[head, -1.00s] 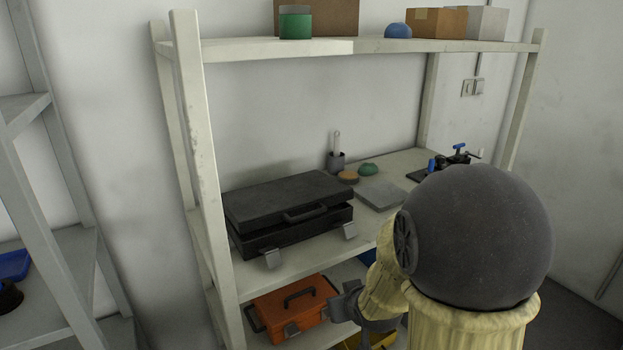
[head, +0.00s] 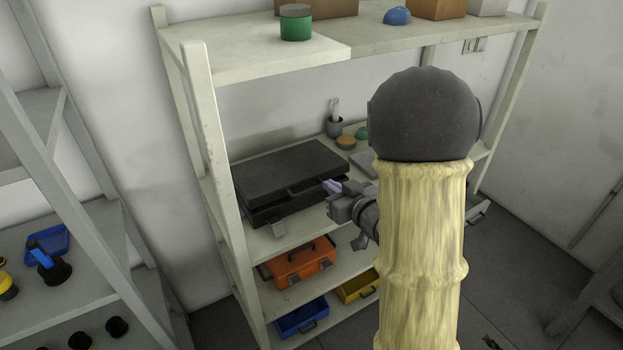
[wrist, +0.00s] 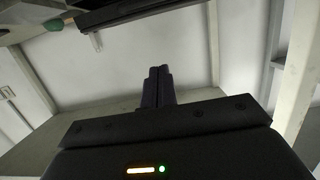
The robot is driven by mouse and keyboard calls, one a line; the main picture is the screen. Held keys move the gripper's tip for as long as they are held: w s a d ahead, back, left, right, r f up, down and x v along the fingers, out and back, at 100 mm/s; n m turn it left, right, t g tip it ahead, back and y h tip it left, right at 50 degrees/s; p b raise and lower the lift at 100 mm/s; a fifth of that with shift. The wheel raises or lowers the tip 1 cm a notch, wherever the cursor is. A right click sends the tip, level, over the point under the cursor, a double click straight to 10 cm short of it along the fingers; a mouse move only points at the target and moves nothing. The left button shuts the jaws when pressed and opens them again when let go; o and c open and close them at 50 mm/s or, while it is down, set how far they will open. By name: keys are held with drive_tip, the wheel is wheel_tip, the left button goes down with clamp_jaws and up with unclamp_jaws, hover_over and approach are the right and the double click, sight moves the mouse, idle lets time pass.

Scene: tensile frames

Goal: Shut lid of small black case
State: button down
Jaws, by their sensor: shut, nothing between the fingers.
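The black case (head: 265,212) stands on the middle shelf of the rack. Its lid (head: 285,168) is lowered but not flush; a dark gap shows along the front. My gripper (head: 332,186) is at the front right of the case, near the lid's front edge, and hides that corner. I cannot tell if it touches. In the wrist view the shut, empty fingers (wrist: 158,84) point ahead, and a dark edge, likely the case, crosses the top.
An orange case (head: 298,262) lies on the shelf below, with blue (head: 302,316) and yellow (head: 358,287) bins lower down. A dark cup (head: 334,127) and a round tan item (head: 345,142) stand behind the case. The upper shelf (head: 260,60) overhangs. A rack post stands left of the case.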

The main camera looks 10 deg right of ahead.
drive_tip(key=w+a+f+p, duration=0.2)
drive_tip(key=w+f, duration=0.4)
drive_tip(key=w, duration=0.3)
drive_tip(key=shift+w+a+f, duration=0.15)
drive_tip(key=shift+w+a, duration=0.05)
drive_tip(key=shift+a, duration=0.3)
